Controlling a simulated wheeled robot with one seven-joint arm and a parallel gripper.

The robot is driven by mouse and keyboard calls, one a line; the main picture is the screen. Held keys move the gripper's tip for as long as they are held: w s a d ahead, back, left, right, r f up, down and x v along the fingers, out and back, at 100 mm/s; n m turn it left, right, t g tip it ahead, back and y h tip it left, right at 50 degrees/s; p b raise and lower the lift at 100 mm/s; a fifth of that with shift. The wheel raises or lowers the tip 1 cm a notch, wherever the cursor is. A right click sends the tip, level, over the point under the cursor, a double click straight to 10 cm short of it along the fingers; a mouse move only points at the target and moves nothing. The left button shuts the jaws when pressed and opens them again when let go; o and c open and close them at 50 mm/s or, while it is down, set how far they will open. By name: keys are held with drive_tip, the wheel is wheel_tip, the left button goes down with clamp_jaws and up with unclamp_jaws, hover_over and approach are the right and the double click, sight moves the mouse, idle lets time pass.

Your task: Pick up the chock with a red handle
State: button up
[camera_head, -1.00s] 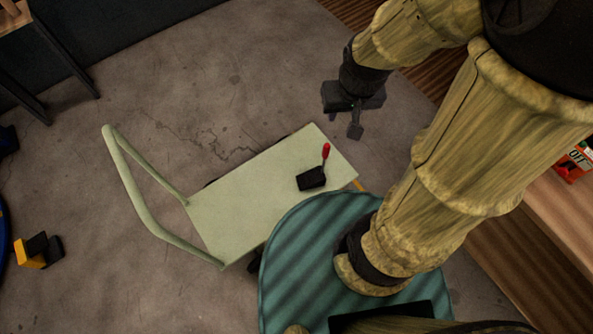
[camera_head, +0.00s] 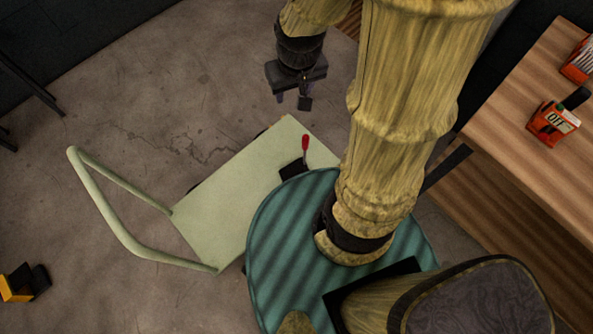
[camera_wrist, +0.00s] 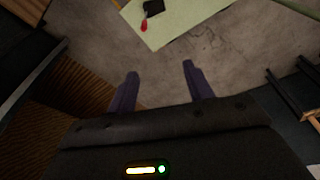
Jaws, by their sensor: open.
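The chock with a red handle (camera_head: 292,169) is a black block lying on the pale green platform cart (camera_head: 221,206), near the cart's far right end. Its red handle (camera_head: 305,143) sticks up, and my own base partly hides the block in the head view. In the wrist view the chock (camera_wrist: 153,7) is at the top edge, with its red grip pointing toward my gripper. My gripper (camera_head: 292,98) is open and empty, beyond the cart's end in the head view. In the wrist view its two fingers (camera_wrist: 159,82) are spread over bare floor, apart from the chock.
The cart's push handle (camera_head: 107,215) rises at the left. A yellow and black chock (camera_head: 24,283) lies on the floor at lower left. A wooden table (camera_head: 505,112) at right bears red boxes (camera_head: 553,122). Floor behind the cart is clear.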

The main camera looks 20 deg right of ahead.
drive_tip(key=w+d+f+g+b, duration=0.15)
drive_tip(key=w+f+b, duration=0.25)
drive_tip(key=f, duration=0.4)
drive_tip(key=w+d+f+b, duration=0.3)
drive_tip(key=w+f+b, duration=0.1)
drive_tip(key=f, duration=0.4)
drive_tip(key=b, duration=0.7)
hover_over(306, 135)
wheel_tip(306, 135, down, 18)
drive_tip(key=r, duration=0.1)
drive_tip(key=shift+f+g, duration=0.2)
drive_tip(key=shift+g, duration=0.25)
drive_tip(key=shift+a+f, duration=0.1)
wheel_tip(306, 135, down, 12)
drive_tip(key=shift+b, duration=0.85)
drive_tip(key=shift+f, duration=0.1)
drive_tip(key=f+b, duration=0.1)
drive_tip(key=f, duration=0.4)
drive_tip(key=shift+s, duration=0.2)
drive_tip(key=shift+c, duration=0.3)
